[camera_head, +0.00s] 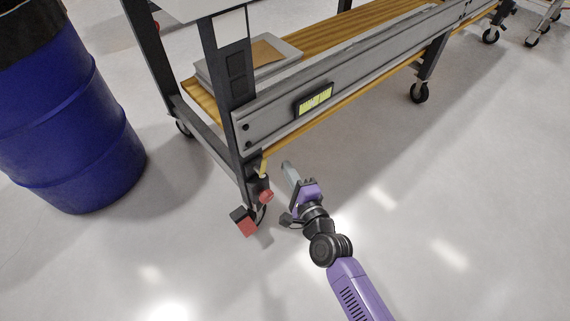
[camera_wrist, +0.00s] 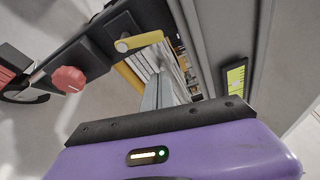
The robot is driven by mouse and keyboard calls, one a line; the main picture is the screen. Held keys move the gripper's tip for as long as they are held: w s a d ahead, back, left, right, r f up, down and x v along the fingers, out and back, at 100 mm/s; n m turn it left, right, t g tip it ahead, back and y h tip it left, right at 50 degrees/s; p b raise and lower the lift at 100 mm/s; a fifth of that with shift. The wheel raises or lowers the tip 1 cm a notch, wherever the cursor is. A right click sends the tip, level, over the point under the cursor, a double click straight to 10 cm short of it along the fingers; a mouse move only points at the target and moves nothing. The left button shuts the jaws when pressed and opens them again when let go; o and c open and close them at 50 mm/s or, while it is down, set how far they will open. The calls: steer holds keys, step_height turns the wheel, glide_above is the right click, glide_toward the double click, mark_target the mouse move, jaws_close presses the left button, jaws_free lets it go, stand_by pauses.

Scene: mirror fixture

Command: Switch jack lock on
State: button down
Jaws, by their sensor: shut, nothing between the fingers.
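The jack on the near leg of the cart has a yellow lever (camera_head: 263,166) and a round red knob (camera_head: 266,196) below it. I cannot tell for certain which part is the lock. In the wrist view the yellow lever (camera_wrist: 138,42) sticks out from a dark block at upper centre, and the red knob (camera_wrist: 68,79) is to its left. My gripper (camera_head: 286,167) is shut and empty, just right of the jack. Its grey fingers (camera_wrist: 160,95) point toward the yellow lever's area; I cannot tell whether they touch it.
The cart's grey side rail (camera_head: 350,75) carries a yellow-green label (camera_head: 316,98) above my gripper. A red pedal-like part (camera_head: 243,221) sits at the leg's foot. A blue barrel (camera_head: 65,120) stands at left. The floor (camera_head: 480,210) at right is clear.

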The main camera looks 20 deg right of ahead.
steer(key=s, duration=0.6)
steer(key=shift+s+r, duration=0.35)
